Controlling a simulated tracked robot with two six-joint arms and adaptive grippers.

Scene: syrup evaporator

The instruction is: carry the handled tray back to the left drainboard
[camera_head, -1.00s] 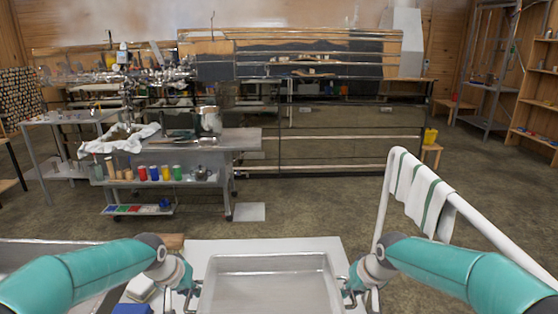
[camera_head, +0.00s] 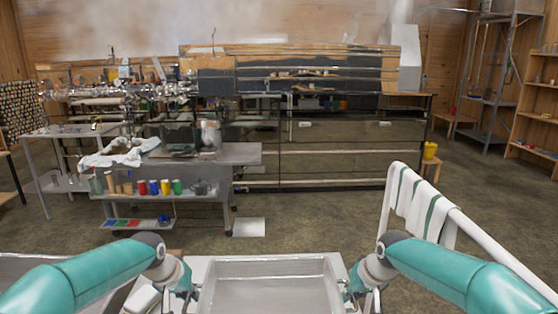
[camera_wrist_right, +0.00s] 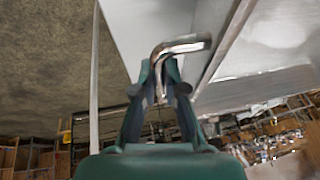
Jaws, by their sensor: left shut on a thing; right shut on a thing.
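The handled tray (camera_head: 266,288) is a shallow grey metal pan at the bottom centre of the head view. It looks level, and its near part is cut off. My left gripper (camera_head: 191,292) is shut at its left end, where the handle is mostly hidden. My right gripper (camera_head: 352,294) is shut on its right handle. In the right wrist view, the bent metal handle (camera_wrist_right: 184,46) runs between the fingers of my right gripper (camera_wrist_right: 160,72). A white surface (camera_head: 342,268) shows behind and beside the tray. I cannot tell which surface is the left drainboard.
A grey metal basin or counter (camera_head: 38,266) lies at lower left, partly behind my left arm. A white rail (camera_head: 470,218) with a striped towel (camera_head: 418,203) stands at right. A cart (camera_head: 225,156) with coloured containers stands further off. Open floor (camera_head: 310,215) lies between.

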